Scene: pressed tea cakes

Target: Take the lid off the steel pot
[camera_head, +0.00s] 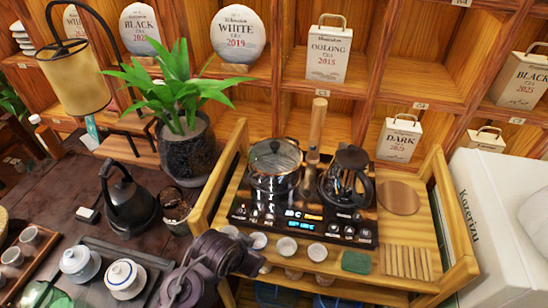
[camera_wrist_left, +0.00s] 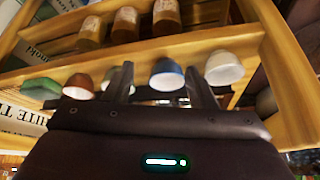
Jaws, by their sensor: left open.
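The steel pot (camera_head: 274,188) stands upright on the left side of the black double cooktop (camera_head: 305,222). Its glass lid (camera_head: 275,155) with a metal rim sits on top of it. My left gripper (camera_head: 250,262) is at the front left of the wooden stand, below and in front of the pot and apart from it. In the left wrist view its two fingers (camera_wrist_left: 160,78) are spread, with small cups beyond them and nothing clearly held. The pot and lid are not seen in the left wrist view. My right gripper is not in view.
Several small cups (camera_head: 317,252) line the stand's front edge near my left gripper. A glass kettle (camera_head: 347,180) stands right of the pot. A potted plant (camera_head: 188,150) and a black kettle (camera_head: 128,205) stand to the left. Shelves with tea boxes rise behind.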

